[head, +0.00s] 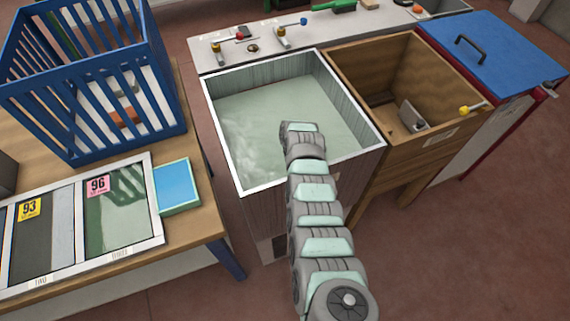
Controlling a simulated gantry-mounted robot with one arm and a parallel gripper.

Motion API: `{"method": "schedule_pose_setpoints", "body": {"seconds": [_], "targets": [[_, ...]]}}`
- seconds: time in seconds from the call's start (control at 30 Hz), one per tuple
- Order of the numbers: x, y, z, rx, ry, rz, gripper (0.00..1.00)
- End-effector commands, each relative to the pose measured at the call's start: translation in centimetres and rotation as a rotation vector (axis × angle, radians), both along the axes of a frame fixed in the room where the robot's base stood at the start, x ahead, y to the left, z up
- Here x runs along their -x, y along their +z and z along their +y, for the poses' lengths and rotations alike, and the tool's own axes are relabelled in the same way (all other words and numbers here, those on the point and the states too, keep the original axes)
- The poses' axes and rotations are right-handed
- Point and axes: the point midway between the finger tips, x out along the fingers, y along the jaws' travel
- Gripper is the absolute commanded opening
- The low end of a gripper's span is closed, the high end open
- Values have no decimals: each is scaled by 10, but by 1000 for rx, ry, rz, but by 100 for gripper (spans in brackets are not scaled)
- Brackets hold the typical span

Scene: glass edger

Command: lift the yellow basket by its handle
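I see no yellow basket in the head view. My arm reaches up the middle of the picture and ends over the square tub (237,193). The tub has a white rim and holds cloudy pale green liquid (250,125). The fingers of my gripper do not show; the last arm link hides whatever is beneath it. Whether anything is held or lies under the liquid cannot be seen.
A blue slatted crate (165,75) and a framed sample tray (158,205) stand on the wooden table at left. A wooden bin (450,90) adjoins the tub at right, beside a blue lid (505,60). A grey counter (355,30) with taps runs behind.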

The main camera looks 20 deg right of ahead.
Motion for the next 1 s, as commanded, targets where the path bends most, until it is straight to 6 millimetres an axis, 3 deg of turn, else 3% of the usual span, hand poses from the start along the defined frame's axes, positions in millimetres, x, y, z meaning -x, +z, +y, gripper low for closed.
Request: {"method": "schedule_pose_setpoints", "body": {"seconds": [0.37,0.9,1.0], "targets": [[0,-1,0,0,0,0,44],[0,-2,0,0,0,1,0],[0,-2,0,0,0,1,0]]}}
